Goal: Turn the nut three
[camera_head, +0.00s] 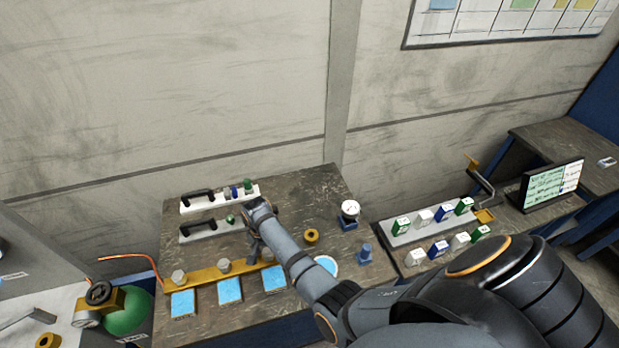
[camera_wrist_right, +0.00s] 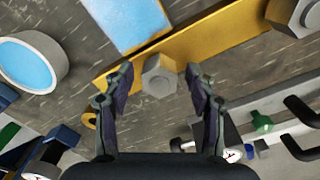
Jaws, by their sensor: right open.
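A yellow bar (camera_head: 203,275) lies on the table and carries grey hex nuts. One nut (camera_head: 179,276) is at its left end and another (camera_head: 224,265) is near the middle. A third nut (camera_wrist_right: 159,75), near the bar's right end, is mostly hidden by my arm in the head view. In the right wrist view my right gripper (camera_wrist_right: 158,80) is open, its two fingers on either side of this third nut with gaps showing. I cannot tell how high the fingertips are above it. My left gripper is not in view.
Blue square pads (camera_head: 230,291) lie in front of the bar. A round blue-topped dish (camera_head: 327,266) is right of it. Two white racks with black handles (camera_head: 197,199) stand behind. A gauge (camera_head: 350,211) and a yellow ring (camera_head: 311,236) stand to the right.

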